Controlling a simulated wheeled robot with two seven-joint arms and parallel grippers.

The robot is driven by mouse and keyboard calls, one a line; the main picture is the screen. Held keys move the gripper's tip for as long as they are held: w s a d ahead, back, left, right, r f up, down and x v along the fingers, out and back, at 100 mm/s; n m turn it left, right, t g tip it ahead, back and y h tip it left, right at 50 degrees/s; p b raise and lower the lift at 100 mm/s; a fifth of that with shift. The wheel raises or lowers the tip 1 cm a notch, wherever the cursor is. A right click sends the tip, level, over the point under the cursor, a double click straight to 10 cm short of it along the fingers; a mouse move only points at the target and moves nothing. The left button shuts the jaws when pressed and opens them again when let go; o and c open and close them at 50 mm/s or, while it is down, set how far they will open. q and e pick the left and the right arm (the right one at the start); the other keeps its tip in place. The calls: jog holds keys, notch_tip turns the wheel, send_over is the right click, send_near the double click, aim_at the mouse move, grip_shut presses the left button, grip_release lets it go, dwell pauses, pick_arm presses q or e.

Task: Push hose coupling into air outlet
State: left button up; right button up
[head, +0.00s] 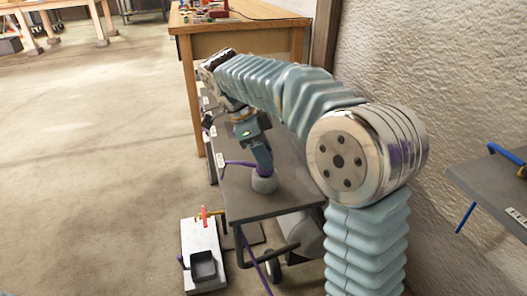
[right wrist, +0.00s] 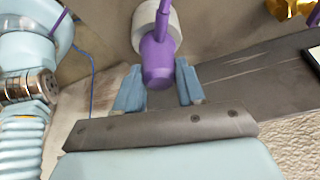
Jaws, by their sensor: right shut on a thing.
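My right gripper (head: 262,168) reaches down over a dark cart top in the head view. Its two blue fingers also show in the right wrist view (right wrist: 158,88), shut on a purple hose coupling (right wrist: 158,65). A purple hose (head: 238,163) runs off to the left from beside the fingers. A pale grey round piece (head: 264,183) stands on the cart top just below the fingertips; it also shows behind the coupling in the right wrist view (right wrist: 146,38). Whether the coupling touches it I cannot tell. I cannot identify the air outlet for certain. My left gripper is out of view.
The dark cart top (head: 245,205) has its front edge close to the gripper. A white unit (head: 204,245) with a red lever (head: 204,212) stands on the floor at its front left. A wooden bench (head: 245,38) is behind, and a rough wall (head: 440,80) is at right.

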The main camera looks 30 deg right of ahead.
jog(key=shift+f+b, duration=0.3)
jog(key=shift+f, duration=0.05)
dwell(0.4)
jog(key=o, duration=1.7)
notch_tip(320, 180, up, 3)
jog(key=p, duration=0.3)
jog(key=shift+r+p, duration=1.9)
jog(key=shift+r, duration=0.45)
